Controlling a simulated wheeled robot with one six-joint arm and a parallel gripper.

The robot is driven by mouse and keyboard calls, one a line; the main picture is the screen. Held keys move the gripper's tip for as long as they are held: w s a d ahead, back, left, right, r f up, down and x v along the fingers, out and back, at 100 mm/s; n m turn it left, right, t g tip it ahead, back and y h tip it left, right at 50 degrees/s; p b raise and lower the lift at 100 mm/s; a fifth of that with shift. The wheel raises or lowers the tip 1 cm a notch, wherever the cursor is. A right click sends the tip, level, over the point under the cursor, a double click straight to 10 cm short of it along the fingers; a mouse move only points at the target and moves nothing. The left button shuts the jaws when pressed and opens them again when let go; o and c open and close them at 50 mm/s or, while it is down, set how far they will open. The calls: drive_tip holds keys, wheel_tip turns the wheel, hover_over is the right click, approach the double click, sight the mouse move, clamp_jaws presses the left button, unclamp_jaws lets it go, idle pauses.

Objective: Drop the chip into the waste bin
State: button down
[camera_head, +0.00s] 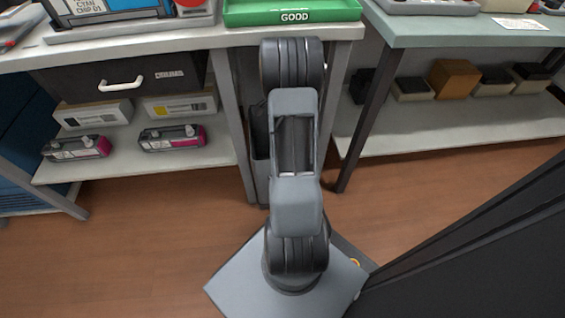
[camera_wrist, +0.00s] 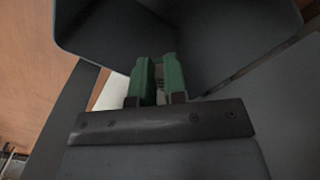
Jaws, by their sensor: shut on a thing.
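In the wrist view my gripper (camera_wrist: 158,66) has two green-tipped fingers close together, with a small pale sliver, the chip (camera_wrist: 160,82), between them. Most of the chip is hidden by the fingers. The dark grey waste bin (camera_wrist: 105,28) fills the upper part of this view, and the fingertips are at its open mouth, over its interior. In the head view the bin (camera_head: 259,150) stands on the floor between the two tables, largely covered by my arm. My gripper is hidden behind my arm there.
A white table (camera_head: 170,42) is at left, with toner cartridges (camera_head: 172,138) on its lower shelf. A green tray marked GOOD (camera_head: 330,12) sits at its right end. A grey-green table (camera_head: 460,27) is at right, with boxes (camera_head: 453,78) below. Table legs flank the bin closely.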

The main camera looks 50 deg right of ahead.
wheel_tip(320, 180, down, 6)
drive_tip(key=b, duration=0.4)
drive_tip(key=shift+r+b, duration=0.1)
drive_tip(key=shift+b, duration=0.2)
drive_tip(key=c, duration=1.1)
unclamp_jaws()
drive_tip(key=shift+r, duration=0.15)
